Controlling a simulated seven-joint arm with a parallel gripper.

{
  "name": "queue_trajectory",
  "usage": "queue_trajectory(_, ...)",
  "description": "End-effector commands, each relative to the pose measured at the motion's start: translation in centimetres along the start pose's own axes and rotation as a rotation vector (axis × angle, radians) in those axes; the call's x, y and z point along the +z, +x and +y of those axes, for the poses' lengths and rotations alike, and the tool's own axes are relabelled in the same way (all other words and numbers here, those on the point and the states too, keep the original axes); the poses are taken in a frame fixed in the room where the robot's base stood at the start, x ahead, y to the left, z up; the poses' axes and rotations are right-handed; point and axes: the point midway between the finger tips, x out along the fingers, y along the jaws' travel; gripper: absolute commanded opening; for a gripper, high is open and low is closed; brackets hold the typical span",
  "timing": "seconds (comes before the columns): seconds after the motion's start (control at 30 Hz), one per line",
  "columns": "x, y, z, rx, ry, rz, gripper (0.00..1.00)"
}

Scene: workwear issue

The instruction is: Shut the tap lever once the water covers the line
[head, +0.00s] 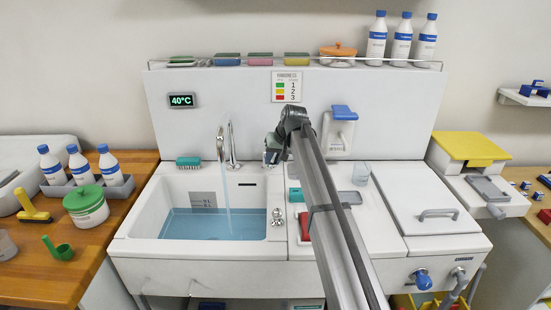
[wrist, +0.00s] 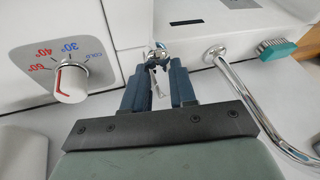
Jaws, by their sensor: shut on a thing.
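The white basin (head: 146,212) holds blue water (head: 212,225). A thin stream (head: 227,195) falls from the chrome tap (head: 231,145) into it, so the tap is running. A grey mark with lines (head: 202,199) shows on the basin's back wall, its lower edge close to the water surface. I cannot tell whether the water covers the line. My gripper (head: 271,152) is at the back, right of the tap. In the wrist view my gripper (wrist: 158,72) is shut on the small chrome tap lever (wrist: 157,57), between its dark blue fingers. In the head view the lever is mostly hidden.
A temperature dial (wrist: 70,82) is beside my gripper in the wrist view. The display (head: 181,100) reads 40°C. A teal brush (head: 188,161) lies on the back ledge. The curved spout (wrist: 255,105) is close to my gripper.

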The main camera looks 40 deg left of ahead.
Motion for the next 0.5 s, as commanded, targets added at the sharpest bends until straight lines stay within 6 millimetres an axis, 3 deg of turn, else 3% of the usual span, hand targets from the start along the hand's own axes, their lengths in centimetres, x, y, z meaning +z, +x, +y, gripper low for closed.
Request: queue_trajectory(0.5, 0.3, 1.0, -3.4, 0.148, 0.356, 0.087, 0.00)
